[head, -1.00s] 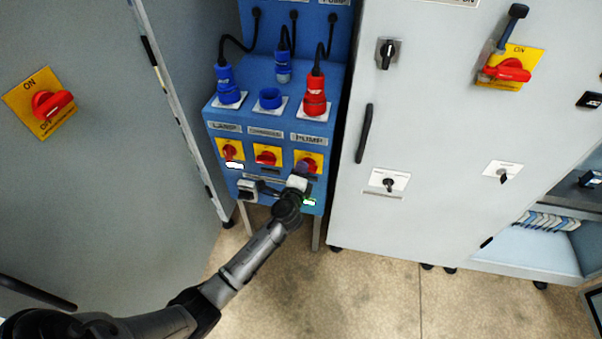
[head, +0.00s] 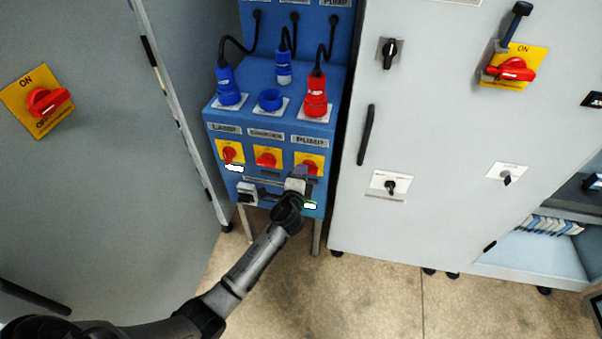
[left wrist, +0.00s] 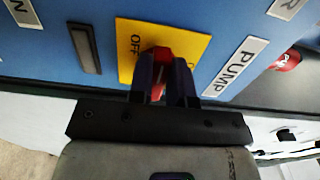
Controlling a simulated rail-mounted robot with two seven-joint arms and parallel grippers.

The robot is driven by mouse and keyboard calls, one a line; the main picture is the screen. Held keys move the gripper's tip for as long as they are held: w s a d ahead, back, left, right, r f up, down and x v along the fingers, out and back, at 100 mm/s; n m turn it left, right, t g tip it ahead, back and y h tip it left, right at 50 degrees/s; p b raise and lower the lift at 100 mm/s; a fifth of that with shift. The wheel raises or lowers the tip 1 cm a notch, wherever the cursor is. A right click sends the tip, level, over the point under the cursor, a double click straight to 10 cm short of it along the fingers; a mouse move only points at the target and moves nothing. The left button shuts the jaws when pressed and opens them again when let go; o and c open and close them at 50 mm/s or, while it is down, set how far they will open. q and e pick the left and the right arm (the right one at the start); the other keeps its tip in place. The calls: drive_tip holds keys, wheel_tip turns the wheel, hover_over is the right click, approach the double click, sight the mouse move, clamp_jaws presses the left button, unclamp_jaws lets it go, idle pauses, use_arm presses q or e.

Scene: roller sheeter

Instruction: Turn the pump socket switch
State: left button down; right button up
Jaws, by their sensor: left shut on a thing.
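The pump socket switch is a red knob (head: 308,168) on a yellow plate, the rightmost of three on the blue socket box (head: 275,195). Its label reads PUMP (head: 309,141). In the left wrist view the red knob (left wrist: 157,56) sits between my fingers, with OFF readable on the plate and the other word mostly hidden. My left gripper (head: 301,174) is at this knob, its two dark fingers (left wrist: 164,75) shut on it. The fingers hide part of the knob. My right gripper is not in view.
Two similar red switches, for the lamp (head: 229,155) and the middle socket (head: 267,157), sit to the left. A red plug (head: 316,95) stands above the pump switch. Grey cabinets (head: 440,140) flank the box; the floor (head: 370,295) in front is clear.

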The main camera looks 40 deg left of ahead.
use_arm(q)
drive_tip(key=c, duration=1.1)
unclamp_jaws()
drive_tip(key=shift+o, duration=0.2)
drive_tip(key=p+v, duration=0.2)
drive_tip(key=v, duration=1.2)
drive_tip(key=shift+p, duration=0.4)
drive_tip(key=shift+w, duration=0.1)
